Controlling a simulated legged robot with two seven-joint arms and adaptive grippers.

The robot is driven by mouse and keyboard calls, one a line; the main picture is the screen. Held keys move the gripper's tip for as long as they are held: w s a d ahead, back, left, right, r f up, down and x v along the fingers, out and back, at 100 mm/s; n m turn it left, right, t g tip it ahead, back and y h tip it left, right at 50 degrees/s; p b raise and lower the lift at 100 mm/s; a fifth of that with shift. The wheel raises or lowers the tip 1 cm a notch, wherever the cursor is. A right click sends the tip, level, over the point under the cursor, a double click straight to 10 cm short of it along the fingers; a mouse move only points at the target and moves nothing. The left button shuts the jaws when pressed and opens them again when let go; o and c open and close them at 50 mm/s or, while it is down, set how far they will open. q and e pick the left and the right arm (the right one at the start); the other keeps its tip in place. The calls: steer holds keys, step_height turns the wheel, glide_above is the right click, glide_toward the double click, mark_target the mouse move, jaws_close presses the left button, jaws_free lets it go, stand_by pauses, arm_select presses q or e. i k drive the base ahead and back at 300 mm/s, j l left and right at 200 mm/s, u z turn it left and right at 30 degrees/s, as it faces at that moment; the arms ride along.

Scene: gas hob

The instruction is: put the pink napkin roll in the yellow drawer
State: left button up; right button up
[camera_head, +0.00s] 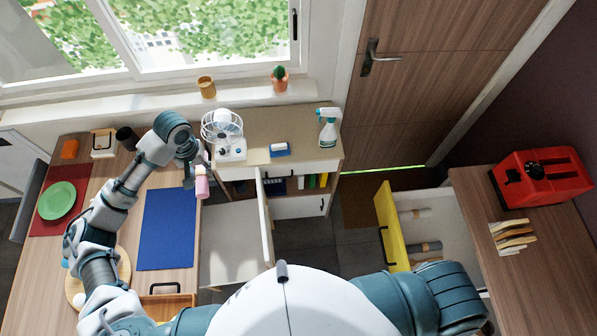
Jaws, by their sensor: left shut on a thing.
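My left gripper (196,174) is shut on the pink napkin roll (202,187), holding it upright near the right edge of the wooden table. Part of the roll is hidden by the gripper. The yellow drawer (388,222) is pulled open at the right, far from the left gripper. Several grey and brown rolls lie inside it. My right upper arm shows at the bottom, but its gripper is not in view.
A blue mat (166,232) lies on the table beside the left arm. A cabinet door (265,222) stands open between table and drawer. A fan (225,130), a blue-and-white item (279,150) and a spray bottle (328,128) stand on the cabinet. A red toaster (543,177) sits on the right counter.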

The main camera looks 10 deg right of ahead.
mark_target(425, 229)
steer(key=k+z, duration=0.2)
steer(key=z, duration=0.25)
steer(key=k+l+z, duration=0.1)
steer(key=k+z, duration=0.15)
steer(key=z, duration=0.2)
steer(key=i+l+z, duration=0.1)
steer(key=z, duration=0.35)
steer(key=i+l+z, duration=0.1)
steer(key=z, duration=0.3)
steer(key=i+l+z, duration=0.15)
steer(key=z, duration=0.3)
steer(key=i+z, duration=0.1)
steer(key=z, duration=0.3)
steer(key=i+l, duration=0.15)
steer(key=i, duration=0.25)
